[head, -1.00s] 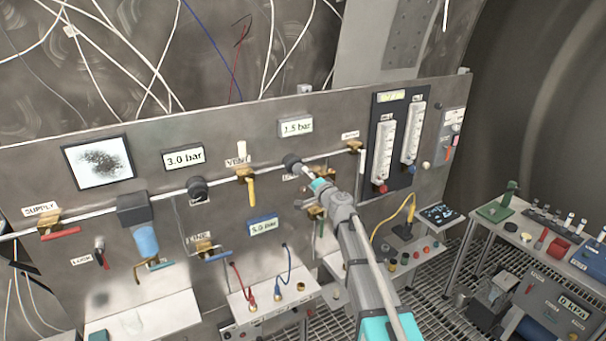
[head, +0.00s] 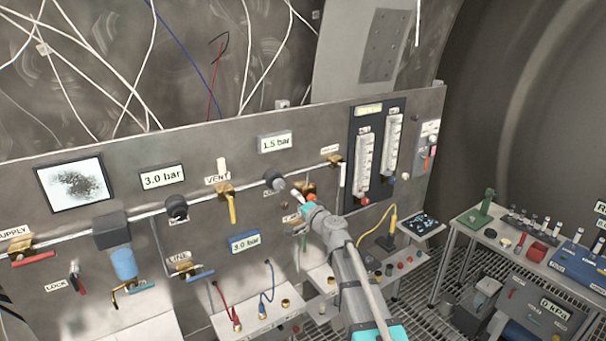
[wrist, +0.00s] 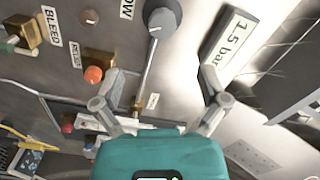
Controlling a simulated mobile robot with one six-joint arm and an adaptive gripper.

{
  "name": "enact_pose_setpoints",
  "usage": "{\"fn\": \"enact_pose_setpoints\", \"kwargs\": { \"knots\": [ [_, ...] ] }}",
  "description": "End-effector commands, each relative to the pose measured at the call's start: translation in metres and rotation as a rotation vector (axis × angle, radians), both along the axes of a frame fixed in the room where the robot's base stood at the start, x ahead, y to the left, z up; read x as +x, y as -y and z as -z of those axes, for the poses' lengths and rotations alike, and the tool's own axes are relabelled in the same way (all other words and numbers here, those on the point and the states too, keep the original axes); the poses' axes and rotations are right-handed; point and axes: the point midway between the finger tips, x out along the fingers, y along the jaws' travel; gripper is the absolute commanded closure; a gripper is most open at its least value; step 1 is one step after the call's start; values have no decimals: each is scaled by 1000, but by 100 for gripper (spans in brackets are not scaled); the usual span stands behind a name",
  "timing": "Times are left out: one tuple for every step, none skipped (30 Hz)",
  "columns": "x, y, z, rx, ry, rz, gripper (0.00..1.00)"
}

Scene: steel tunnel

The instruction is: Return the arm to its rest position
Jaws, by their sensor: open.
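My gripper (wrist: 160,105) is open and empty in the wrist view, its two grey fingers spread in front of the steel panel. Between and beyond the fingers is a dark round knob (wrist: 163,18) on the pipe. In the head view my gripper (head: 302,198) is near the panel, just below and right of that knob (head: 274,179). I cannot tell from the head view how far it is from the panel. An orange-capped brass fitting (wrist: 95,74) lies just left of the left finger.
The panel carries the 1.5 bar display (head: 275,142), the vent valve (head: 228,192) and flow tubes (head: 364,165). Shelves with cables (head: 258,315) jut out below. A bench (head: 455,243) with small items stands at right. A grated floor (head: 405,318) shows between.

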Motion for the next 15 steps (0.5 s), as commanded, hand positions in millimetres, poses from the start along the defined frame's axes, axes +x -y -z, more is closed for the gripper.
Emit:
{"fn": "enact_pose_setpoints", "kwargs": {
  "knots": [
    [-4, 1, 5, -15, 0, -9, 7],
    [-6, 1, 8, -25, 0, -17, 7],
    [-11, 1, 13, -44, 0, -32, 7],
    [-14, 1, 17, -60, -1, -42, 7],
    [-18, 1, 22, -79, -2, -57, 7],
    [-24, 1, 29, -108, -4, -78, 7],
    [-29, 1, 35, -133, -7, -94, 7],
    [-35, 1, 42, -159, -11, -112, 7],
    [-43, 2, 52, -194, -19, -138, 7],
    [-49, 3, 60, -224, -26, -158, 7],
    [-55, 5, 69, -256, -33, -177, 7],
    [-64, 7, 81, -300, -48, -205, 7],
    [-71, 9, 90, -331, -59, -225, 7],
    [-78, 11, 99, -364, -72, -246, 7],
    [-87, 15, 112, -408, -91, -272, 7]
  ]
}}
